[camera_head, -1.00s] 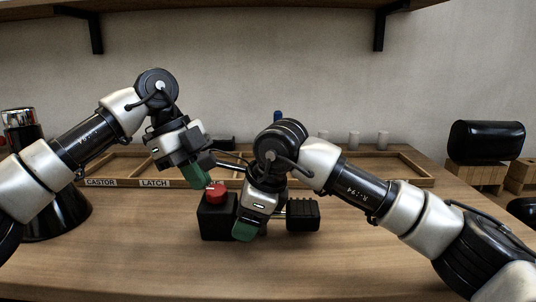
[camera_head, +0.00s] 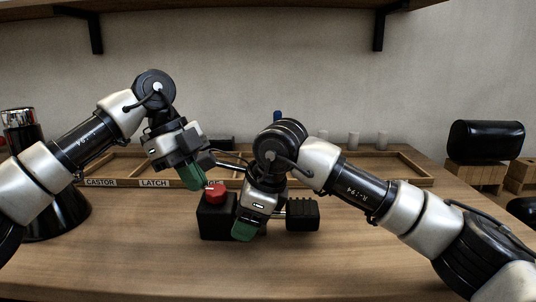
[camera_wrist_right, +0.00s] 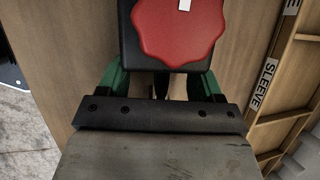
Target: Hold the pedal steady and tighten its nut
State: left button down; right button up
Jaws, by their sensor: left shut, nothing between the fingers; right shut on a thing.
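The pedal has a ribbed black pad (camera_head: 302,213) on a metal rod, which runs behind my right gripper toward a black block (camera_head: 215,222). The red lobed nut (camera_head: 215,194) sits on top of that block. In the right wrist view the nut (camera_wrist_right: 180,28) shows a white mark. My right gripper (camera_head: 245,231) is shut on the pedal, with its green fingers beside the block; the exact grip spot is mostly hidden. My left gripper (camera_head: 200,183) is shut and empty, its green fingertips just above and left of the nut. Whether they touch the nut cannot be told.
A wooden compartment tray (camera_head: 380,183) with labels CASTOR and LATCH lies behind the arms. A dark cone-shaped base with a chrome top (camera_head: 20,118) stands at left. A black cushion on a wooden block (camera_head: 476,177) is at right. The front of the table is clear.

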jog(key=shift+f, duration=0.1)
pick_arm(q)
notch_tip(320, 180, up, 6)
jog(key=shift+s, duration=0.4)
pick_arm(e)
jog(key=o, duration=1.6)
jog(key=shift+w, duration=0.1)
jog(key=shift+c, duration=0.2)
jog(key=shift+o, duration=0.4)
